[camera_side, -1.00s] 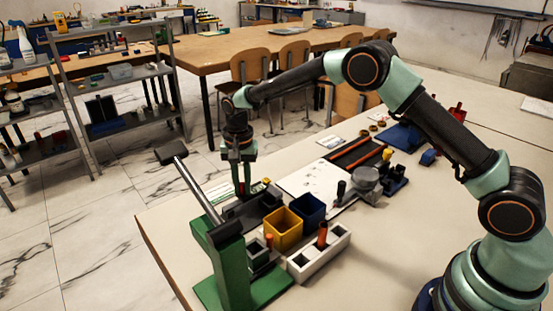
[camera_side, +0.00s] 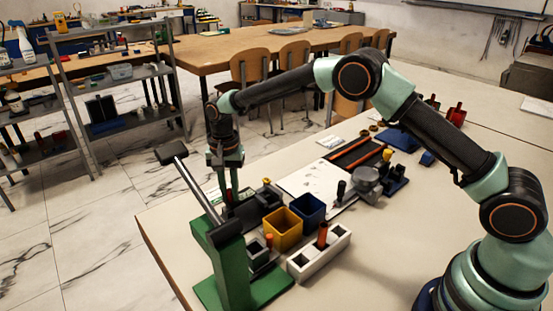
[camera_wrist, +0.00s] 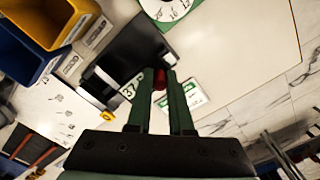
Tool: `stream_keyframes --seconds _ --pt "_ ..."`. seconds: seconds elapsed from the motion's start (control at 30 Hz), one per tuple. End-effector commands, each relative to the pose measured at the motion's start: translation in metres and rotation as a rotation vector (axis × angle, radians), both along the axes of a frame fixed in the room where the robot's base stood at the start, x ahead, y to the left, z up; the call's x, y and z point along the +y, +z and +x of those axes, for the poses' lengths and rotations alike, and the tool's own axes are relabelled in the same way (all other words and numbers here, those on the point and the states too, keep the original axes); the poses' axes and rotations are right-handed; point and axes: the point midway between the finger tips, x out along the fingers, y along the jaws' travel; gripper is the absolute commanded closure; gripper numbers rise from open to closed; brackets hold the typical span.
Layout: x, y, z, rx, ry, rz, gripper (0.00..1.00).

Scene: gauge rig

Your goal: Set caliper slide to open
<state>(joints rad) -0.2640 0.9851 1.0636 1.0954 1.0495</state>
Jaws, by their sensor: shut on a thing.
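My gripper (camera_side: 229,188) points down over a dark fixture (camera_side: 246,212) near the table's left edge, which I take to be the caliper. In the wrist view the two green fingers (camera_wrist: 161,80) are closed around a red upright piece (camera_wrist: 160,77), probably the slide's handle. The dark fixture also shows in the wrist view (camera_wrist: 130,60), reaching up and left from the fingertips. The red piece is at the fixture's left end in the side view. The fingers hide part of it, and I cannot read the slide's exact position.
A green lever press (camera_side: 233,265) stands close in front, its lever angled toward my gripper. A yellow bin (camera_side: 283,240), a blue bin (camera_side: 309,214) and a white block with holes (camera_side: 318,262) stand to the right. Small printed cards (camera_wrist: 181,97) lie beside the fixture.

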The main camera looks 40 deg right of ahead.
Motion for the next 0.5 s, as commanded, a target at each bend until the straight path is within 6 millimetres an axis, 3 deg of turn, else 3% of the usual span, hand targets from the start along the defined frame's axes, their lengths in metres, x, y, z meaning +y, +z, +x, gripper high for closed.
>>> stream_keyframes --seconds 0.1,0.33,0.37,0.4,0.5 --pt "0.0125 0.0017 -0.0001 -0.002 0.002 0.001 1.00" --pt "0.0141 0.0019 0.0001 -0.004 0.004 0.001 1.00" --pt "0.0144 0.0019 0.0001 -0.006 0.005 0.001 0.69" --pt "0.0146 0.0019 0.0001 -0.006 0.005 0.001 0.54" --pt "0.0137 0.0014 0.0001 -0.004 0.004 0.001 0.50"
